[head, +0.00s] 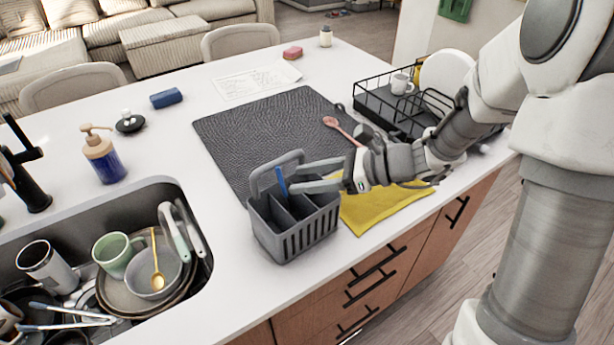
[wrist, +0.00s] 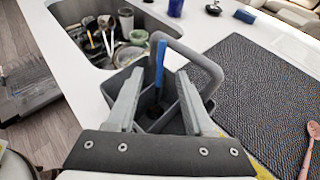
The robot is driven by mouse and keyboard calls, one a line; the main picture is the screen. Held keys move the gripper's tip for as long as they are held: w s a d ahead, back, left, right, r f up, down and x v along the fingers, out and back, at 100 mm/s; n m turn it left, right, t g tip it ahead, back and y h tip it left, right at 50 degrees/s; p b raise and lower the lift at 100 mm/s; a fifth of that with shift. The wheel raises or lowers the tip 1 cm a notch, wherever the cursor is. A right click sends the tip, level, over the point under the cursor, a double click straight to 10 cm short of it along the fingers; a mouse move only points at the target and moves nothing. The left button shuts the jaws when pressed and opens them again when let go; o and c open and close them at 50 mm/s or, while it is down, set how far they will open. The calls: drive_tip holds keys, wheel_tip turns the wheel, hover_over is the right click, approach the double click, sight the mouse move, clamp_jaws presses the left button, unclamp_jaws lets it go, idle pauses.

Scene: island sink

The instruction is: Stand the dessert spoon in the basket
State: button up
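The grey cutlery basket (head: 295,235) stands upright on the counter beside the sink, with divided compartments and a raised handle; it also shows in the wrist view (wrist: 203,62). A slim blue-handled utensil (head: 281,183) stands in one compartment, leaning slightly; its lower end is hidden. In the wrist view, the blue handle (wrist: 160,65) is beyond and between my fingertips. My gripper (head: 298,180) is over the basket, its fingers apart with a visible gap; it also shows in the wrist view (wrist: 159,76). I cannot tell whether the blue-handled utensil is the dessert spoon. A gold spoon (head: 157,275) lies in a bowl in the sink.
A pink spoon (head: 340,128) lies on the dark mat (head: 250,130). A yellow cloth (head: 385,208) lies right of the basket. A black dish rack (head: 375,105) stands behind my arm. The sink (head: 200,285) at left holds dishes. A soap bottle (head: 104,158) stands behind it.

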idle(0.3)
drive_tip(key=v, duration=1.7)
drive_tip(key=shift+d+p, duration=0.2)
drive_tip(key=shift+p, duration=0.15)
drive_tip(key=shift+s, duration=0.1)
drive_tip(key=s+a+r+n+g+h, duration=0.1)
drive_tip(key=s+a+n+g+h, duration=0.15)
drive_tip(key=s+n+h, duration=0.5)
drive_tip(key=s+d+r+n+t+h, duration=0.3)
drive_tip(key=s+n+t+h, duration=0.3)
drive_tip(key=n, duration=0.6)
drive_tip(key=shift+s+d+r, duration=0.15)
drive_tip(key=shift+s+d, duration=0.2)
drive_tip(key=shift+d, duration=0.1)
